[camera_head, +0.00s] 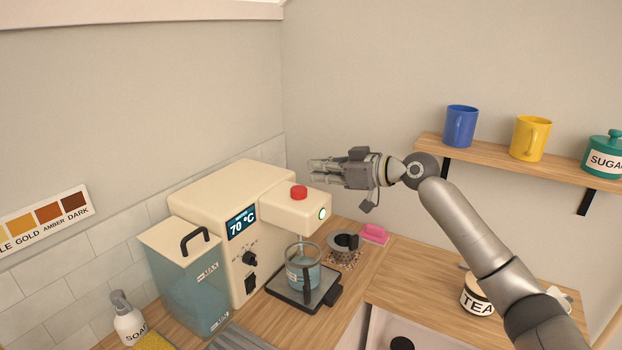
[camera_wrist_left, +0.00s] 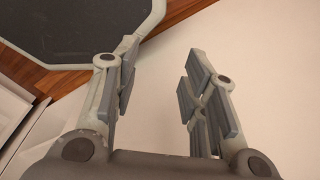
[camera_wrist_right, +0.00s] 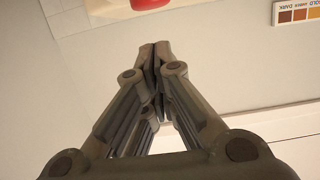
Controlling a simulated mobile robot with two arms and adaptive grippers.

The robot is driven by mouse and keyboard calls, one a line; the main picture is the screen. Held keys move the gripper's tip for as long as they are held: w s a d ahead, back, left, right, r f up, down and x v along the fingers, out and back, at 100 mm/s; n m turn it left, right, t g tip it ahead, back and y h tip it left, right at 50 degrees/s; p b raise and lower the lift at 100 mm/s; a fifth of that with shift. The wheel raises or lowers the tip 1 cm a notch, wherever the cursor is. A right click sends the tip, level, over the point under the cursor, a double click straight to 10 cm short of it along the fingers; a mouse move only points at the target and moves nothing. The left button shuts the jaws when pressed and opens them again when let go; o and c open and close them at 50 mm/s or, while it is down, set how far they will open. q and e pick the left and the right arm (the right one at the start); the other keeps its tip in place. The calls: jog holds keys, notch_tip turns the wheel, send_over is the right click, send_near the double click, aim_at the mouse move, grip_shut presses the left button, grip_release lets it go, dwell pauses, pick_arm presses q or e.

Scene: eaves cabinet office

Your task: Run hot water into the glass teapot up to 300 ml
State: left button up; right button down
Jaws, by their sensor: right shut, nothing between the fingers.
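The cream hot water machine (camera_head: 220,205) stands on the counter, and its display reads 70 °C. A red button (camera_head: 299,192) is on top of its outlet head, which has a lit ring on the front. The glass teapot (camera_head: 302,272) stands upright below the outlet on the black drip tray (camera_head: 322,297). Bluish water shows in it, but I cannot read the level. My right gripper (camera_head: 314,172) is shut and empty, just above and beside the red button, apart from it in the picture. It also shows in the right wrist view (camera_wrist_right: 162,50). My left gripper (camera_wrist_left: 155,75) is open and empty.
A blue water tank (camera_head: 188,285) with a handle is left of the machine. A strainer (camera_head: 343,245) and pink sponge (camera_head: 374,234) lie right of it. A soap bottle (camera_head: 128,318) is front left; a TEA jar (camera_head: 477,297) is at right. The shelf (camera_head: 490,153) holds mugs.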

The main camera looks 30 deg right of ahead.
jog(key=b+v, duration=0.2)
jog(key=v, duration=0.4)
jog(key=shift+s+r+b, duration=0.2)
jog(key=shift+b, duration=0.15)
dwell(0.5)
